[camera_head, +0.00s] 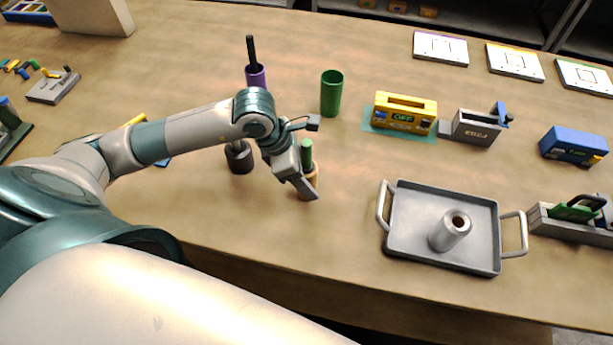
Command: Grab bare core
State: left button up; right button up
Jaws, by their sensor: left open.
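A tan, core-like cylinder (313,178) stands near the middle of the table, with a green rod (306,152) rising from it. My left gripper (303,187) is at this cylinder, pointing down and forward, and is open. Its fingers hide part of the cylinder, and I cannot tell whether they touch it. A grey roll (450,231) with a brown hollow centre stands slightly tilted in the picture on the grey tray (410,245). My right gripper is not in view.
A green cylinder (331,93), a purple one (256,77) with a black rod, and a dark-based post (238,160) stand nearby. A yellow device (404,110), a grey box (475,127) and a blue box (573,144) are to the right. Table before the tray is clear.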

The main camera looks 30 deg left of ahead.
aim_at(307, 166)
pick_arm(q)
jog(key=shift+f, duration=0.15)
jog(key=shift+c, duration=0.3)
jog(key=c, duration=1.1)
jog(key=shift+r+b, duration=1.05)
jog(key=shift+r, duration=1)
jog(key=s+d+r, duration=0.1)
jog(key=d+r, duration=0.1)
jog(key=d, duration=0.1)
jog(key=d+r+b, duration=0.1)
jog(key=d+r, duration=0.1)
jog(key=d, duration=0.1)
jog(key=s+d+r+b, duration=0.1)
jog(key=d+r, duration=0.1)
jog(key=d, duration=0.1)
jog(key=shift+s+d, duration=0.3)
jog(key=shift+d, duration=0.1)
jog(key=shift+c, duration=0.4)
jog(key=shift+s+d+r+b, duration=0.3)
jog(key=shift+d+r, duration=0.2)
jog(key=shift+d, duration=0.25)
